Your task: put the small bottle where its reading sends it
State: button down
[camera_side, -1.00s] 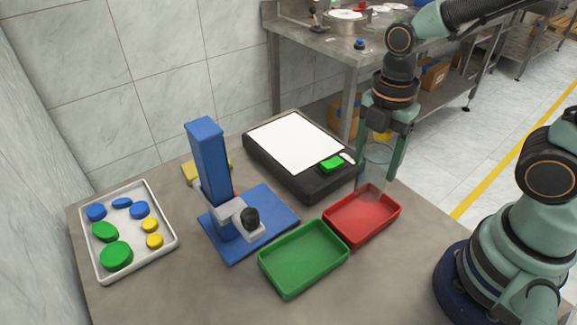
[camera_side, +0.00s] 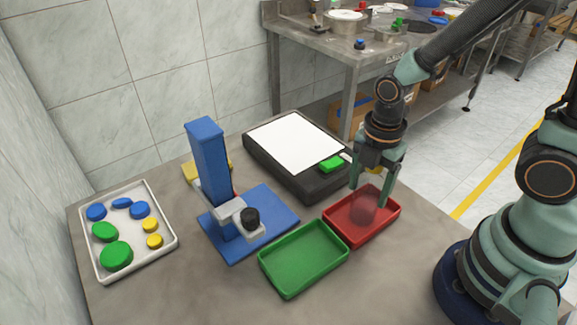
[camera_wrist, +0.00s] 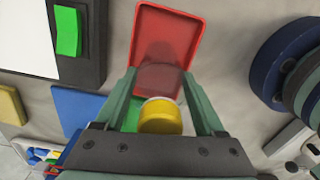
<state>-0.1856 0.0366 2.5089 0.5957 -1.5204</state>
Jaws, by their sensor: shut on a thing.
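The small bottle (camera_side: 368,206) is clear, with a yellow cap that shows in the wrist view (camera_wrist: 160,118). My gripper (camera_side: 374,192) is shut on the bottle, with one finger on each side. The bottle is upright over the red tray (camera_side: 388,232), with its lower part within the tray's outline. I cannot tell whether its base touches the tray floor. The red tray also shows in the wrist view (camera_wrist: 190,28). The black scale (camera_side: 320,186) has an empty white plate and a lit green display (camera_side: 331,164). No figures are legible on the display.
An empty green tray (camera_side: 303,258) is left of the red tray. A blue press stand (camera_side: 208,150) stands further left. A white tray (camera_side: 165,215) at the far left holds blue, green and yellow caps. The table front is clear.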

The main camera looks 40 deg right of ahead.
jog(key=shift+f, duration=0.15)
grip_release()
notch_tip(320, 180, up, 12)
jog(key=shift+r, duration=0.1)
jog(key=shift+w+d+r+m+t, duration=0.15)
jog(key=shift+r+m+t, duration=0.1)
jog(key=shift+m, duration=0.35)
jog(key=shift+w+d+r+m+t, duration=0.1)
jog(key=shift+d+r+m+t, duration=0.1)
jog(key=shift+m, duration=0.4)
jog(key=w+d+r+m+t, duration=0.2)
jog(key=d+r+m+t, duration=0.2)
jog(key=m, duration=1.3)
jog(key=shift+r+t, duration=0.35)
jog(key=shift+r, duration=0.25)
jog(key=shift+w+d, duration=0.1)
